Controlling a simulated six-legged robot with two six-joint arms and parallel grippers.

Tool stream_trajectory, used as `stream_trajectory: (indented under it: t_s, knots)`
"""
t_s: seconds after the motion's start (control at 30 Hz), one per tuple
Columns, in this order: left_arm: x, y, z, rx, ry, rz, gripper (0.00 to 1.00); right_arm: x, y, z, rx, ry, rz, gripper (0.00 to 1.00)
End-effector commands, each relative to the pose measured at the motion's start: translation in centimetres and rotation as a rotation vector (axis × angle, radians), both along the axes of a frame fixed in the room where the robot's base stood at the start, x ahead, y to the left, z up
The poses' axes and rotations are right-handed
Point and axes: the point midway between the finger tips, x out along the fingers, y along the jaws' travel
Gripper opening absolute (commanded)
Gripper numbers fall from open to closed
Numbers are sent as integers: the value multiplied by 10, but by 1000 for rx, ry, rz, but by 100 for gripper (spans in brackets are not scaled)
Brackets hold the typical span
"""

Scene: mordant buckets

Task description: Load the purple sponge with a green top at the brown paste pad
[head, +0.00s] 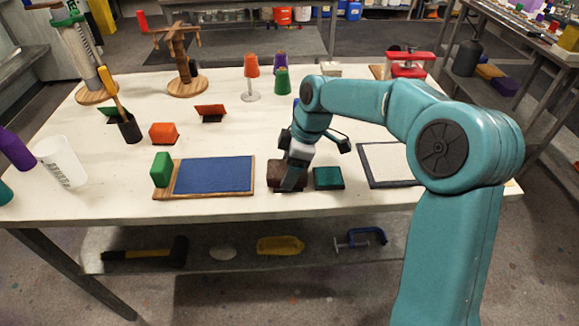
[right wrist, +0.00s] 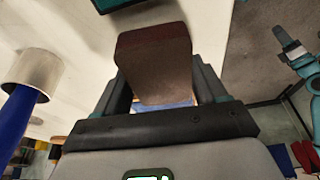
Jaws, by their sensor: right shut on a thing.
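My right gripper (head: 291,180) is low over the front middle of the table. In the right wrist view its fingers (right wrist: 163,88) are shut on a brown block (right wrist: 160,70) with a darker reddish far edge. In the head view a dark brown pad or block (head: 276,172) shows at the fingers; I cannot tell whether it is the paste pad or the held thing. I cannot make out a purple sponge with a green top. A grey gripper tip on a teal arm, probably my left gripper (right wrist: 287,38), shows at the right in the wrist view; its jaws are unclear.
A dark green pad (head: 328,178) lies right of the brown one. A blue board (head: 214,175) with a green block (head: 161,169) at its end lies left. A white framed panel (head: 389,163) lies right.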

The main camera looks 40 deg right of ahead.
Motion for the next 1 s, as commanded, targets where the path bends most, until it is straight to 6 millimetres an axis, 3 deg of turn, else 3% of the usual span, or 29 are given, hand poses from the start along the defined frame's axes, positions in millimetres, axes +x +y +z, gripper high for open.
stream_trajectory:
  t_s: [0.53, 1.0]
  knots:
    - [0, 0, 2, 0, 0, 0, 43, -1, 0, 1, 1, 4, 1, 47]
    - [0, 0, 35, 0, 0, 0, 43, 0, 0, 43, 0, 1, 0, 47]
